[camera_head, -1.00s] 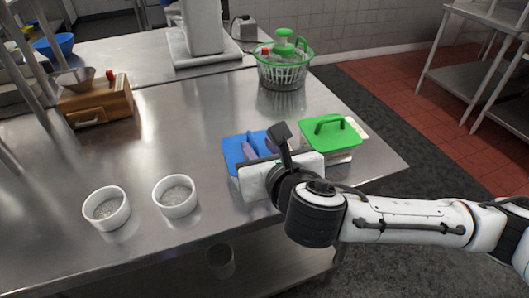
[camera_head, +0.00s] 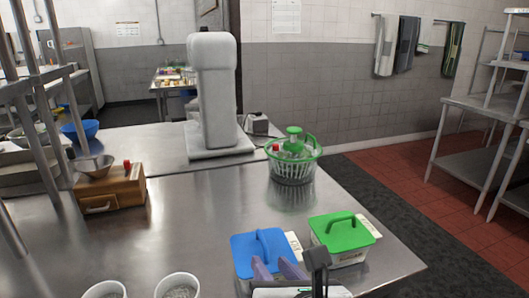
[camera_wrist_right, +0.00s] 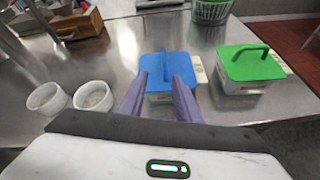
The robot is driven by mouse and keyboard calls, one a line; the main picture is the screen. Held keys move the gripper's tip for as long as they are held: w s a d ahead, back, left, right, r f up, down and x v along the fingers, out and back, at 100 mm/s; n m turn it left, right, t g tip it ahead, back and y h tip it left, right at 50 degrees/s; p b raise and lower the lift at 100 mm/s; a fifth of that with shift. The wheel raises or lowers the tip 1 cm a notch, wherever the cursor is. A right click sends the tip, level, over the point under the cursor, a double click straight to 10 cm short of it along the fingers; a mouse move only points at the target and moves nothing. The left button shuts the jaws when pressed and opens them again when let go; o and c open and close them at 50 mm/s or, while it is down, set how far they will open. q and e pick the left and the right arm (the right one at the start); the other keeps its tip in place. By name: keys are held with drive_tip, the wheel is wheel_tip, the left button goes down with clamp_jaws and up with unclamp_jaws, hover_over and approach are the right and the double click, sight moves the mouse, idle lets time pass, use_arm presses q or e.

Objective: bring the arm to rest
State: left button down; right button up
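My right gripper (camera_head: 277,264) shows at the bottom of the head view, its purple fingers apart with nothing between them. The right wrist view shows the same open fingers (camera_wrist_right: 160,80) pointing at a box with a blue lid (camera_wrist_right: 165,72). The blue-lidded box (camera_head: 254,246) stands on the steel table, its lower front partly hidden by the fingers. I cannot tell how far the fingertips are from it. Most of my right arm is below the head view. My left gripper is not in view.
A green-lidded box (camera_head: 342,234) stands right of the blue one. Two white bowls (camera_wrist_right: 47,98) (camera_wrist_right: 93,96) stand left of the gripper. A green salad spinner (camera_head: 292,165), a wooden box (camera_head: 110,188) and a white mixer (camera_head: 213,95) stand farther back. The table's middle is clear.

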drive_tip(key=s+d+f+m+g+h, duration=0.2)
drive_tip(key=s+d+f+m+g, duration=0.2)
drive_tip(key=s+d+f+m, duration=1)
drive_tip(key=s+d+f+m+g+h, duration=0.1)
drive_tip(key=s+d+f+m+g, duration=0.65)
drive_tip(key=m, duration=1.35)
drive_tip(key=w+a+f+t+y, duration=0.1)
drive_tip(key=a+f+t, duration=0.2)
drive_tip(key=f, duration=0.4)
drive_tip(key=w+a+f+t, duration=0.2)
drive_tip(key=a+f+t, duration=0.1)
drive_tip(key=f, duration=0.3)
drive_tip(key=shift+a+f+n+t+y, duration=0.3)
drive_tip(key=shift+f+t+y, duration=0.1)
drive_tip(key=shift+t, duration=0.35)
